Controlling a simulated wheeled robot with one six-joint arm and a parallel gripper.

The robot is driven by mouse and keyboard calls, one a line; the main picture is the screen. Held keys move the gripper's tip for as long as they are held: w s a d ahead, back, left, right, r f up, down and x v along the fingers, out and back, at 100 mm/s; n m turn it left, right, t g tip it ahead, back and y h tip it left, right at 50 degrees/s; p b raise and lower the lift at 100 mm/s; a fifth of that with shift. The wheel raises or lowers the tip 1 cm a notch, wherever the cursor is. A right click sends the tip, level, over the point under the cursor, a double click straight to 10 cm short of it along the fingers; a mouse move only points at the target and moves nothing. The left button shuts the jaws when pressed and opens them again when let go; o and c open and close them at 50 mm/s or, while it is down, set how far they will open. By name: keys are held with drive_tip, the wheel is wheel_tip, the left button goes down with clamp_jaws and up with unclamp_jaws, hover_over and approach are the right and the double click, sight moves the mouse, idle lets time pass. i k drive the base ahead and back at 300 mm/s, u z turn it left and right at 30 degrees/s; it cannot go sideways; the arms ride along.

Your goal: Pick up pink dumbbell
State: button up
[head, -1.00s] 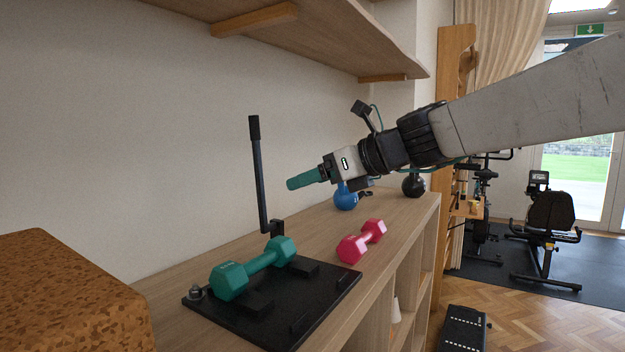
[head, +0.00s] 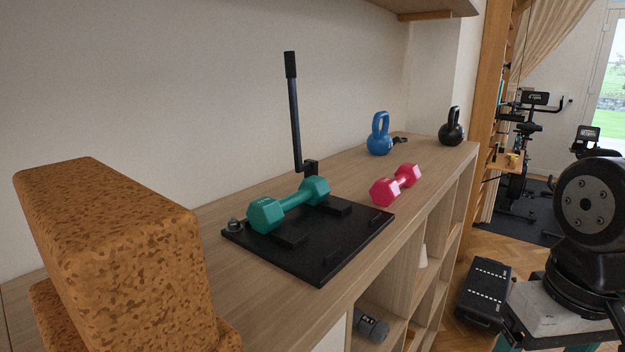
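The pink dumbbell (head: 396,185) lies on the wooden shelf top, just right of a black plate, with nothing touching it. A green dumbbell (head: 289,205) rests on supports on the black plate (head: 330,262), which has an upright black lever at its back. My gripper is out of the head view; only a dark joint and part of my own body show at the right edge.
A blue kettlebell (head: 379,137) and a black kettlebell (head: 452,128) stand farther back on the shelf top (head: 345,160). A cork block (head: 115,255) stands at the near left. An overhanging shelf (head: 430,8) is above. A grey dumbbell (head: 371,325) lies in a compartment below.

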sight(385, 190)
drive_tip(key=u, duration=2.4)
drive_tip(key=k, duration=1.15)
drive_tip(key=z, duration=1.35)
drive_tip(key=i, duration=1)
drive_tip(key=u, duration=0.05)
